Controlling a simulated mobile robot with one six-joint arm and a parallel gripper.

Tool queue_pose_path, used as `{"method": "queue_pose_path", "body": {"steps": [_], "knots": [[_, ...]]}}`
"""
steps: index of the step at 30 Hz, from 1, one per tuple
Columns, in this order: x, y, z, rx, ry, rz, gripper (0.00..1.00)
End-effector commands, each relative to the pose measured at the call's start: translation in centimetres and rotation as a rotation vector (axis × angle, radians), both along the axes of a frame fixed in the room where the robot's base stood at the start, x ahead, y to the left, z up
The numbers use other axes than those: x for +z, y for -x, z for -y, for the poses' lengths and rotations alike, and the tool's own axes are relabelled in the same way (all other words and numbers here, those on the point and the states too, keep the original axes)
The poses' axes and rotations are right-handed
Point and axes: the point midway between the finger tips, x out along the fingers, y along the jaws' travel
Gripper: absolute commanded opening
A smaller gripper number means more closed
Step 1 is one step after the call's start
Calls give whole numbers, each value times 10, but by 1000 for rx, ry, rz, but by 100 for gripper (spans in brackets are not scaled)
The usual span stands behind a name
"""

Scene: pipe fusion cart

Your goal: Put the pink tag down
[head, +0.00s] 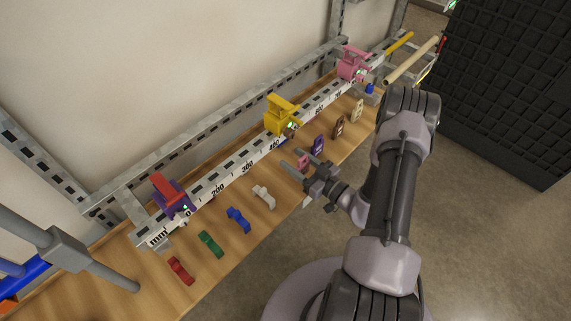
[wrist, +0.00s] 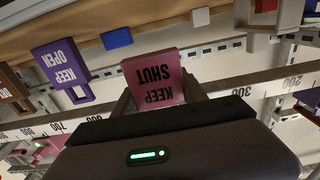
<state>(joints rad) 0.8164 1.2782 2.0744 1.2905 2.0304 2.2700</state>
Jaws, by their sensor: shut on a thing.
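The pink tag (wrist: 155,82), lettered "KEEP SHUT", is upside down in the wrist view, between the two fingers of my gripper (wrist: 160,105). My gripper is shut on it. In the head view the pink tag (head: 303,161) shows at the fingertips of my gripper (head: 296,163), over the wooden bench near the ruler rail. I cannot tell whether the tag touches the bench.
A purple "KEEP OPEN" tag (head: 318,145), a brown tag (head: 339,126) and a beige tag (head: 357,110) stand to the right. White (head: 263,197), blue (head: 238,220), green (head: 210,244) and red (head: 180,270) pieces lie left. A yellow clamp (head: 281,116) sits on the ruler rail (head: 232,173).

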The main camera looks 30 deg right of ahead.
Motion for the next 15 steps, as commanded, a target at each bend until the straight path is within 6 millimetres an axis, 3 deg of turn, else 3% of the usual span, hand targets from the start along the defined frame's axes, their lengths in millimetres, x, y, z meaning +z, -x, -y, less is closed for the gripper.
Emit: {"method": "queue_pose_path", "body": {"steps": [2, 7, 12, 15], "knots": [[-2, -16, -7, 3, 2, 2, 6], [-1, -36, -13, 0, 0, 2, 6], [-38, -35, -12, -2, -2, -1, 6], [-35, -35, -12, -2, 0, 1, 6]]}}
